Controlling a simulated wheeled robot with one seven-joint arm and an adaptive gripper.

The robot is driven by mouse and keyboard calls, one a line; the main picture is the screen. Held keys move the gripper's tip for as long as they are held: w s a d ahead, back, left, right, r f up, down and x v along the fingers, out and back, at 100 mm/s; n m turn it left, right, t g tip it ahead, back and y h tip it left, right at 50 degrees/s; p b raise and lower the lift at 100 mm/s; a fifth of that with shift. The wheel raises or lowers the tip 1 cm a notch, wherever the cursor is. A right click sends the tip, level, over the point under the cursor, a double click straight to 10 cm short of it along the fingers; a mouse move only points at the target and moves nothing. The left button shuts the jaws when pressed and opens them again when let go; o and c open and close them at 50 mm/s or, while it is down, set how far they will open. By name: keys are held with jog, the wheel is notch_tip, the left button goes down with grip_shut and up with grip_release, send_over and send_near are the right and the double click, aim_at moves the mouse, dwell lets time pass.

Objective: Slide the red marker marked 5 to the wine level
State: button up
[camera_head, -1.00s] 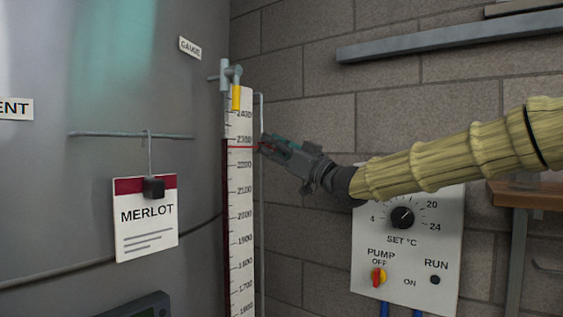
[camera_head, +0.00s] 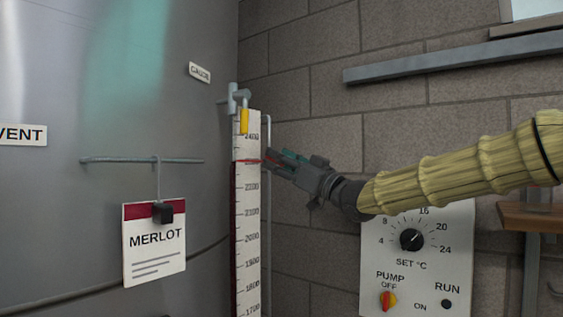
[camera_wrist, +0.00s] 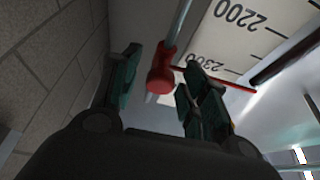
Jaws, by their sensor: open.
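The red marker (camera_wrist: 160,76) sits on a thin rod beside the white gauge scale (camera_head: 247,220). Its red pointer lies across the scale near 2300, also in the head view (camera_head: 246,161). Its number cannot be read. The dark wine column (camera_head: 233,225) runs along the scale's left edge in the head view. In the wrist view, its dark upper end (camera_wrist: 272,67) lies close to the pointer's tip. My gripper (camera_wrist: 155,85) is open, with one finger on each side of the marker. Contact cannot be told.
The tank with a MERLOT tag (camera_head: 155,250) stands left of the scale. A yellow piece (camera_head: 244,121) hangs at the scale's top. A control panel (camera_head: 430,270) with knobs is below my arm. The brick wall (camera_head: 315,60) is close behind.

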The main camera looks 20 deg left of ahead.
jog(key=shift+d, duration=0.1)
jog(key=v, duration=1.2)
